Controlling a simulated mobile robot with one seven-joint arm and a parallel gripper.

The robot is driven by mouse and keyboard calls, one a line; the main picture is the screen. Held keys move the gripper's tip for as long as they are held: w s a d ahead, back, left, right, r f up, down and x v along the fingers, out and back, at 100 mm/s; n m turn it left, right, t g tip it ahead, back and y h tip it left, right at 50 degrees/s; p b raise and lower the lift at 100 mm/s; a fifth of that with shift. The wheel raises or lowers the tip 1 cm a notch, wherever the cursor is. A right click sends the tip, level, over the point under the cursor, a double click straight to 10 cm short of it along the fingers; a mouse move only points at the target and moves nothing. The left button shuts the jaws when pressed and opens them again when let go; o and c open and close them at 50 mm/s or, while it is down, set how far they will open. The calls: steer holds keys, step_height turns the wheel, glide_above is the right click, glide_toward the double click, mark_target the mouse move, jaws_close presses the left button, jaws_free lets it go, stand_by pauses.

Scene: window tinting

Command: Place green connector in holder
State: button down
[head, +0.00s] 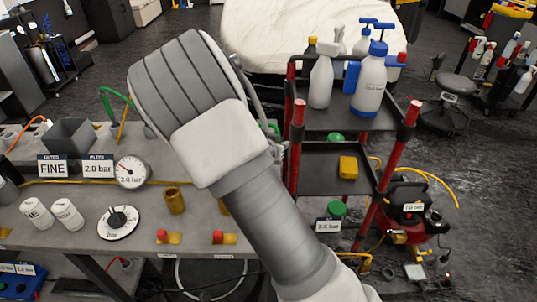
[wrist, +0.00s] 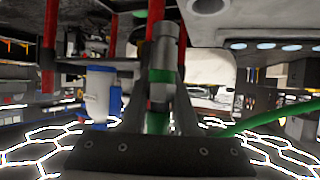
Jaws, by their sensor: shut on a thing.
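My gripper (wrist: 162,88) shows in the wrist view, shut on the green connector (wrist: 160,76). The connector is a grey metal cylinder with a green band, and it lies between the two fingers. A green hose (wrist: 262,117) runs off to the right from near the gripper. In the head view my arm hides the gripper and the connector; part of the green hose (head: 117,97) shows behind the arm. I cannot tell which fitting is the holder; a brass cup (head: 175,201) stands on the grey bench, left of my arm.
The grey bench (head: 95,226) carries a gauge (head: 131,172), a dial (head: 117,221), white cups and a grey bin (head: 70,137). A cart with red posts (head: 294,150) and spray bottles (head: 370,85) stands right of my arm. A red compressor (head: 412,208) sits on the floor.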

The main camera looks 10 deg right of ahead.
steer(key=w+f, duration=0.1)
steer(key=w, duration=0.1)
steer(key=w+a+f, duration=0.2)
steer(key=w, duration=0.1)
steer(key=shift+w+a+f, duration=0.1)
steer(key=shift+w+f, duration=0.2)
steer(key=shift+f, duration=2)
steer(key=shift+f, duration=0.2)
steer(key=c, duration=0.7)
jaws_free()
